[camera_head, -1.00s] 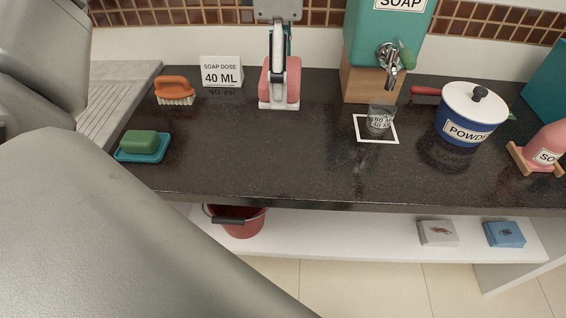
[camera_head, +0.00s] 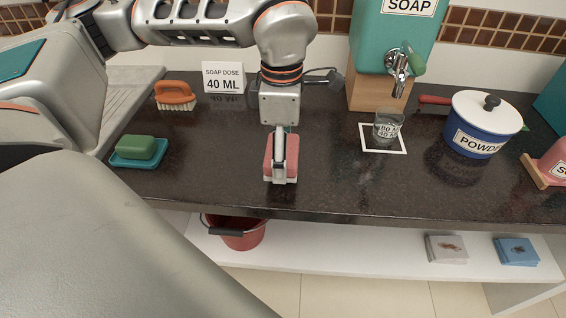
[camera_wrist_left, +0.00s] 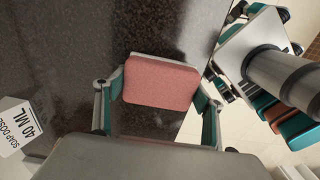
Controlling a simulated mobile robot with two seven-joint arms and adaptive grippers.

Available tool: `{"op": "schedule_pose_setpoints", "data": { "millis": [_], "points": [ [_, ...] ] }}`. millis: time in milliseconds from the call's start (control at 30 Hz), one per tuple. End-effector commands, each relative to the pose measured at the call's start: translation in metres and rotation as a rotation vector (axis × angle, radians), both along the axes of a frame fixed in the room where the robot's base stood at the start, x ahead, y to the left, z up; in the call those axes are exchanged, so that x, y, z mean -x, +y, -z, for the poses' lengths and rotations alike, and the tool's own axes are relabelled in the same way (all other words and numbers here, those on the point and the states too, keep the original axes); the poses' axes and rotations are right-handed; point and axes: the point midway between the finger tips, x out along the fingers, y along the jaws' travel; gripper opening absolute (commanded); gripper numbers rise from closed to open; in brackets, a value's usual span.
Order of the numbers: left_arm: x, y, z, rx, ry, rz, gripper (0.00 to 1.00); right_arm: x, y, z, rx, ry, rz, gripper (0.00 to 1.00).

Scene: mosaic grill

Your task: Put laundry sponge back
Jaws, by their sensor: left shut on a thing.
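A pink sponge (camera_head: 269,158) with a white layer along one side is in my left gripper (camera_head: 281,165). In the left wrist view the sponge (camera_wrist_left: 162,83) sits between the two fingers of the left gripper (camera_wrist_left: 158,95), one at each side. The gripper is shut on it. One finger hides part of the sponge in the head view. My right gripper is not in view.
A soap card (camera_head: 223,78) and orange brush (camera_head: 175,92) stand behind left. Green soap (camera_head: 136,147) lies on a teal dish (camera_head: 123,160). A glass (camera_head: 387,127) and blue pot (camera_head: 478,135) are right. A red bucket (camera_head: 243,240) is on the shelf below. The counter's front centre is clear.

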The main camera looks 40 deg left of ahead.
Motion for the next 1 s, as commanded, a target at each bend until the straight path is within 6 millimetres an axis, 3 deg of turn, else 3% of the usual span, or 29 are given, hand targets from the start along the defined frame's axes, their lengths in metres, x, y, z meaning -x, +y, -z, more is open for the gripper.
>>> {"op": "schedule_pose_setpoints", "data": {
  "millis": [200, 633, 667, 700, 1000],
  "points": [
    [0.001, 0.000, 0.033, 0.000, 0.005, 0.000, 0.48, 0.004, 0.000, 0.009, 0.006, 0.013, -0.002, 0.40],
    [0.000, 0.000, 0.038, -0.001, 0.003, 0.000, 0.48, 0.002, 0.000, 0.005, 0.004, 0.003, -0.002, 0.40],
    [0.000, 0.000, 0.038, 0.000, 0.001, 0.000, 0.76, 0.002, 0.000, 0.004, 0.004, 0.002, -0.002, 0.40],
    [0.000, 0.000, 0.037, 0.000, 0.001, 0.000, 0.85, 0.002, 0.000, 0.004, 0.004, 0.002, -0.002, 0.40],
    [0.000, 0.000, 0.037, 0.000, 0.001, 0.000, 0.85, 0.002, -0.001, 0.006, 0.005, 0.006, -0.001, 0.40]
  ]
}}
